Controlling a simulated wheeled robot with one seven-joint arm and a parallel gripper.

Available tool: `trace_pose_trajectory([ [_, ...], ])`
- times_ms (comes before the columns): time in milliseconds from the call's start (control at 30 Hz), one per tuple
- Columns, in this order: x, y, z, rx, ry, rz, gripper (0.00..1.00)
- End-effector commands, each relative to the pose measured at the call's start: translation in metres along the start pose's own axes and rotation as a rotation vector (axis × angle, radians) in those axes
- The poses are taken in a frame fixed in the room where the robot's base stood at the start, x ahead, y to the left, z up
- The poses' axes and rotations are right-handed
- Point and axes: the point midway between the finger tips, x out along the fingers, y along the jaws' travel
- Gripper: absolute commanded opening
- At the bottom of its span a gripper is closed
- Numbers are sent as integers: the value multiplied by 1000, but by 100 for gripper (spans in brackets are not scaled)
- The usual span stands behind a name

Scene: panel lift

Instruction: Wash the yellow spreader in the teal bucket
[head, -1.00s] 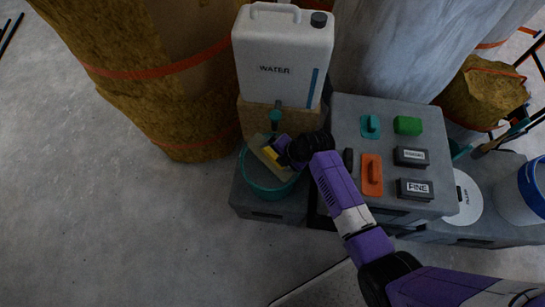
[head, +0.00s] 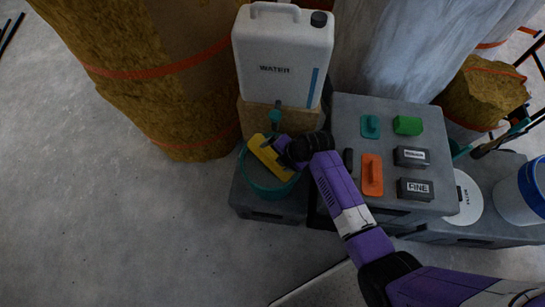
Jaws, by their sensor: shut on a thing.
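The yellow spreader (head: 270,157) is in my gripper (head: 283,147), over the opening of the teal bucket (head: 268,192). My gripper is shut on the spreader; the fingers are small and partly hidden by the dark wrist. The spreader's broad side shows yellow, with a dark grip part at the jaws. The bucket stands on a grey block below the water container. The spreader and gripper hide part of the bucket's inside, and I cannot tell how deep the spreader sits.
A white water container (head: 283,55) with a teal tap (head: 275,117) stands behind the bucket. To the right, a grey bench (head: 385,205) holds an orange float (head: 372,174), a green block (head: 407,125) and labelled sanding blocks. Open floor lies left.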

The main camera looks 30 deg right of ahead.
Motion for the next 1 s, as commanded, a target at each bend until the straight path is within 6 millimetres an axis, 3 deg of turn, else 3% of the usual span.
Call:
trace_pose_trajectory([
  [267, -7, 4, 0, 0, 0, 1, 62],
  [1000, -66, 36, 0, 0, 0, 0, 62],
])
